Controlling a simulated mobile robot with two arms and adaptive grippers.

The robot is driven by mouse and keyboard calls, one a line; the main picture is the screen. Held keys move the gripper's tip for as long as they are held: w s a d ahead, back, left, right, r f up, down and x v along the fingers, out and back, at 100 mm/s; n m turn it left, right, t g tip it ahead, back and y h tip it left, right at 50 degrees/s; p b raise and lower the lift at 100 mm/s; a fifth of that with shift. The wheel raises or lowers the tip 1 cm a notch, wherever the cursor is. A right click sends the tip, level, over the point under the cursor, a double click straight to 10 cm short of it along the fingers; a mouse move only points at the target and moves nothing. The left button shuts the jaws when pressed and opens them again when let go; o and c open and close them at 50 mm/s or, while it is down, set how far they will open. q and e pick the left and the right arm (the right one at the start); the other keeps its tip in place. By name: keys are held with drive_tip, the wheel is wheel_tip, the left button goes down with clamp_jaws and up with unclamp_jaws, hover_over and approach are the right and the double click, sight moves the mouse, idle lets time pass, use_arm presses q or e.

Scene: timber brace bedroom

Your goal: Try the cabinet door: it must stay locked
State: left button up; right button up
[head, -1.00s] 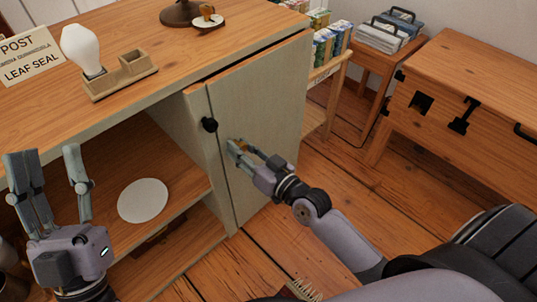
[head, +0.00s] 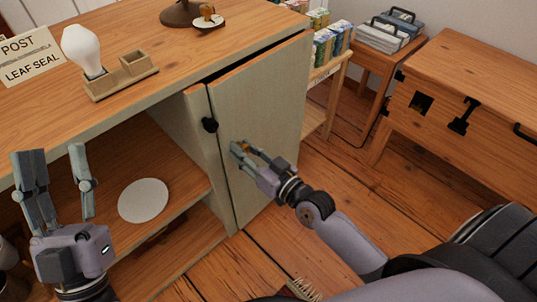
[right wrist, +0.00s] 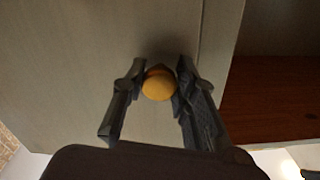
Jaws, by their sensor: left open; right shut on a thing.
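The cabinet door (head: 265,105) is a grey-green panel on the right part of the wooden cabinet. A dark gap shows along its top edge, so it seems to stand slightly out from the cabinet. My right gripper (head: 240,148) is shut on a yellow-brass knob on the door. The knob (right wrist: 158,84) shows between its fingers in the right wrist view. My left gripper (head: 55,153) is open and empty in front of the cabinet's open shelves.
A white disc (head: 143,200) lies on the open shelf. A bulb-shaped white object in a wooden holder (head: 125,82) and a sign (head: 28,57) stand on the cabinet top. A wooden chest (head: 470,85) stands at right.

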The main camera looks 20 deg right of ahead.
drive_tip(key=shift+w, duration=0.1)
idle(0.7)
use_arm(q)
drive_tip(key=shift+w+d+f+g, duration=0.1)
drive_tip(key=shift+w+f+g, duration=0.15)
drive_tip(key=shift+w+g, duration=0.05)
use_arm(e)
drive_tip(key=shift+w, duration=0.15)
use_arm(q)
drive_tip(key=shift+f, duration=0.1)
drive_tip(key=shift+w+f+g+y, duration=0.3)
drive_tip(key=shift+w+f+y, duration=0.1)
drive_tip(key=shift+f, duration=0.05)
use_arm(e)
drive_tip(key=shift+w+a, duration=0.2)
drive_tip(key=shift+w, duration=0.1)
use_arm(q)
drive_tip(key=shift+w+f+p, duration=0.1)
drive_tip(key=shift+p, duration=0.2)
use_arm(e)
drive_tip(key=o, duration=1.1)
drive_tip(key=shift+c, duration=0.2)
use_arm(q)
drive_tip(key=shift+h, duration=0.3)
drive_tip(key=shift+r, duration=0.2)
